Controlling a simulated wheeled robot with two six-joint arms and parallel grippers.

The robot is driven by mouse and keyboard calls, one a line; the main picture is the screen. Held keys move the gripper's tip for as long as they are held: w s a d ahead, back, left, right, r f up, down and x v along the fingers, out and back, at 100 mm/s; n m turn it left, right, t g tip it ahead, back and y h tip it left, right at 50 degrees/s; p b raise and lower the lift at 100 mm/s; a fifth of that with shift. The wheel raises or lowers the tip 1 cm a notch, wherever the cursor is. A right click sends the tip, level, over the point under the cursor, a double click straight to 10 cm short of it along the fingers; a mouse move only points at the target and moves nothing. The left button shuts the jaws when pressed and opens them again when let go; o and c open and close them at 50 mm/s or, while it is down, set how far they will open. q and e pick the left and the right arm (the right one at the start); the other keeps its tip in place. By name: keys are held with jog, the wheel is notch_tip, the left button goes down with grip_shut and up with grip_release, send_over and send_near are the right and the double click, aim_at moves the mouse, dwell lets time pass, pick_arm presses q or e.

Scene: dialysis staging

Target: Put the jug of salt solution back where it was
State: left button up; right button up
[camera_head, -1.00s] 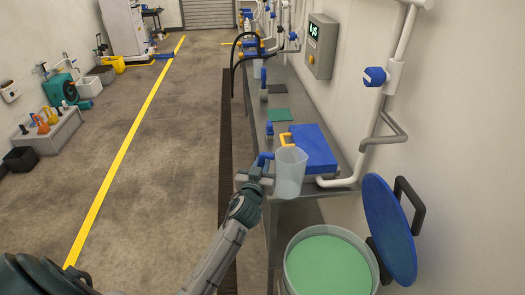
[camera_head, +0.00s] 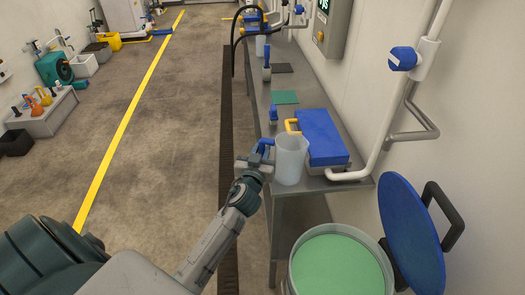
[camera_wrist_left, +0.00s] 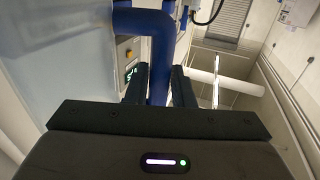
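A translucent white jug (camera_head: 290,160) with a blue handle (camera_head: 264,144) is upright at the near left edge of the steel bench. I cannot tell whether its base touches the bench top. My left gripper (camera_head: 255,160) is at the handle, on the jug's left side. In the left wrist view the blue handle (camera_wrist_left: 160,60) runs down between the two dark fingers (camera_wrist_left: 160,88), which are closed around it. The jug's wall (camera_wrist_left: 60,60) fills the left of that view. My right gripper is not in view.
A blue-topped box (camera_head: 322,138) with a yellow pipe stands right of the jug. A green mat (camera_head: 285,97) and a dark mat (camera_head: 281,68) lie farther along the bench (camera_head: 272,180). An open drum (camera_head: 340,262) of green liquid with a raised blue lid (camera_head: 412,235) stands in front.

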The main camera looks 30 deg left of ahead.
pick_arm(q)
jog(key=o, duration=0.3)
jog(key=shift+s+d+r, duration=0.1)
jog(key=shift+s+r, duration=0.05)
jog(key=shift+s, duration=0.05)
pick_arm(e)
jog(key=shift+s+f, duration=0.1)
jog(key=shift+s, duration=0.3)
pick_arm(q)
jog(key=b+v, duration=0.4)
jog(key=v, duration=0.8)
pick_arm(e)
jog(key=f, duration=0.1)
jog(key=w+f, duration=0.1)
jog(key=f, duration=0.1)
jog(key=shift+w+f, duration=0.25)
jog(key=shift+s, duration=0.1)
